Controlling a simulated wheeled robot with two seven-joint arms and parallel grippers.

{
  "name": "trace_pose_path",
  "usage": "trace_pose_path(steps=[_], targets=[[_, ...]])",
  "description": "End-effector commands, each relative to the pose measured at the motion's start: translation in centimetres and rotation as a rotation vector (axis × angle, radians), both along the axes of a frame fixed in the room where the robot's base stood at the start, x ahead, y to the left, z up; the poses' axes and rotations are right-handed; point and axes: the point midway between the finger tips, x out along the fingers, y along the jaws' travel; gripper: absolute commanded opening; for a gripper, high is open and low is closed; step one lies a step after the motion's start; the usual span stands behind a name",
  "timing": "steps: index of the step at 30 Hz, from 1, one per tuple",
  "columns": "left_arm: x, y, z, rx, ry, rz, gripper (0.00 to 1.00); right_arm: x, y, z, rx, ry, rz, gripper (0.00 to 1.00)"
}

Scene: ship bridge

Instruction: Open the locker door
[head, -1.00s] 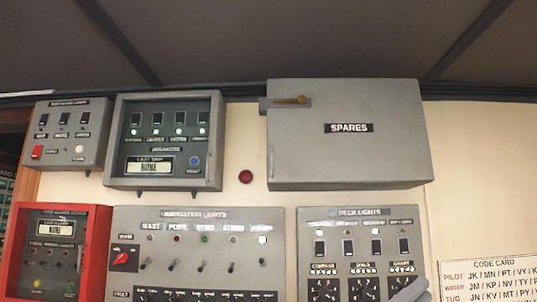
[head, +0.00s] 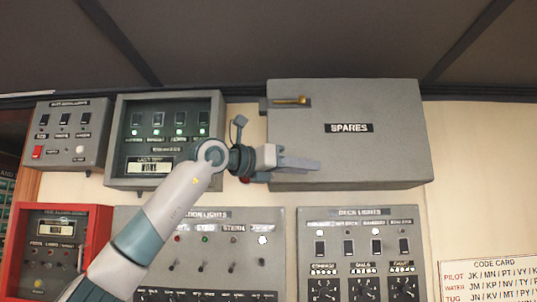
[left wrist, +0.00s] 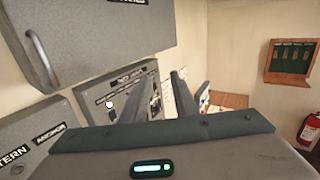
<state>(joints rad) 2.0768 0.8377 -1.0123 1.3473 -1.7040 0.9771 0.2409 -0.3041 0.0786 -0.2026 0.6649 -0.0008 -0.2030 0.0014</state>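The locker (head: 350,155) is a grey wall box marked SPARES. Its front looks shut, and a brass latch (head: 290,100) lies at its top left corner. My left gripper (head: 312,165) overlaps the locker's lower left front in the head view. I cannot tell if they touch. In the left wrist view its two dark fingers (left wrist: 160,92) are apart with nothing between them. That view also shows a grey box (left wrist: 110,40), apparently the locker, with a metal bar handle (left wrist: 42,60) near its left edge, left of the fingers. My right gripper is out of view.
Below the locker are the navigation lights panel (head: 205,285) and the deck lights panel (head: 362,262). A lit grey panel (head: 170,105) is to its left, above a red box (head: 57,245). A code card (head: 490,280) hangs lower right. A fire extinguisher (left wrist: 309,130) stands far right.

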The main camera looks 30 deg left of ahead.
Motion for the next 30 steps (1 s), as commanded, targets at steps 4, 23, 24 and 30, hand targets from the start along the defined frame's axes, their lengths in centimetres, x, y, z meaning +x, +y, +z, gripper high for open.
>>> trace_pose_path(steps=[4, 23, 24, 30], targets=[[-4.0, 7.4, 4.3, 0.026, -0.003, 0.180, 0.26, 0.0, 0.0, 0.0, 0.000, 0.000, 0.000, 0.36], [-9.7, 16.0, 7.6, 0.017, 0.021, 0.391, 0.26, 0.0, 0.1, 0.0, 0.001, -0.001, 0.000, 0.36], [-9.7, 16.0, 7.6, 0.017, 0.021, 0.391, 0.26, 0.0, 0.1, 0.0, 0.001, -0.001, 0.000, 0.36], [-9.1, 15.9, 7.7, 0.018, 0.022, 0.390, 0.26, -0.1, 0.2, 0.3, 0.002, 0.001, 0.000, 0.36]])
